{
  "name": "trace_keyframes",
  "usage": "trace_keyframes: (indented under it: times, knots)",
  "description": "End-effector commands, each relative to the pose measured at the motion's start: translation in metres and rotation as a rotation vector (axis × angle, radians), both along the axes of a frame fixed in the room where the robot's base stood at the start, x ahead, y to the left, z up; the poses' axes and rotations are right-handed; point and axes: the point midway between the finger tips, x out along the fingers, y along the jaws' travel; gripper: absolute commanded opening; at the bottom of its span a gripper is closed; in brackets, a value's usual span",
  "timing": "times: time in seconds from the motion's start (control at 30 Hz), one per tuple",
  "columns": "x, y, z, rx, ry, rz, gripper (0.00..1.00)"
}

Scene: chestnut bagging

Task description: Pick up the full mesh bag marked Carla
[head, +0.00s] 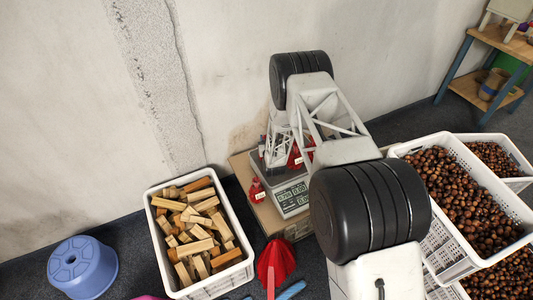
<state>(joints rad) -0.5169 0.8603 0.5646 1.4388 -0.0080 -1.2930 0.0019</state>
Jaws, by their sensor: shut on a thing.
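My gripper (279,157) is over the scale (292,197), partly hidden by my own arm. It is shut on a red mesh bag (296,157), of which only parts show between the arm's struts. A pale tag shows on this bag, too small to read. Another small red bag (257,190) with a white tag stands at the left side of the scale. I cannot read the name Carla on either tag. Whether the held bag touches the scale pan is hidden.
The scale stands on a brown box (273,220). A white crate of wood pieces (160,240) is to the left, with a blue tub (83,268) beyond it. A red scoop (275,262) lies in front. White crates of chestnuts (462,152) fill the right. The wall is close behind.

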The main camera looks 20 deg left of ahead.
Motion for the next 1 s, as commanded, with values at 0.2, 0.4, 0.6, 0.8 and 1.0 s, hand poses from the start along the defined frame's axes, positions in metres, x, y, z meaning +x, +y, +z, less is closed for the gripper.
trace_keyframes:
  times: [0.2, 0.4, 0.6, 0.8, 1.0]
  knots:
    - [0.000, 0.000, 0.001, 0.001, -0.001, 0.000, 0.00]
    - [0.000, 0.000, 0.004, 0.001, -0.001, 0.000, 0.00]
    - [0.001, 0.001, 0.015, 0.001, -0.002, 0.000, 0.00]
    - [0.001, 0.000, 0.035, 0.001, -0.002, 0.000, 0.00]
    - [-0.028, -0.015, 0.039, -0.001, 0.001, 0.000, 0.00]
